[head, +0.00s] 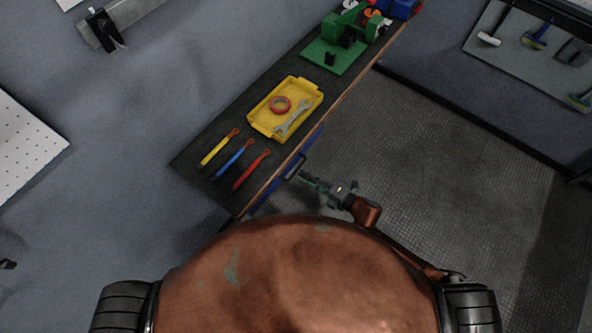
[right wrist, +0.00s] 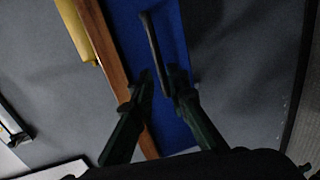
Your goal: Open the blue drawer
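The blue drawer (head: 265,203) is under the workbench's wooden front edge and looks shut. Its blue front (right wrist: 178,48) fills the middle of the right wrist view, with a dark bar handle (right wrist: 152,38) on it. The handle (head: 295,167) also shows in the head view. My right gripper (head: 305,177) is at the drawer front, close to the handle. In the right wrist view its two fingertips (right wrist: 161,74) are apart, with the handle's near end between them, closer to the right finger. Firm contact cannot be made out. My left gripper is not in view.
The dark workbench (head: 215,180) holds yellow, blue and red tools, a yellow tray (head: 257,122) with red tape and a wrench, and a green fixture (head: 335,56). A tool board (head: 530,45) hangs at upper right. The floor right of the bench is clear.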

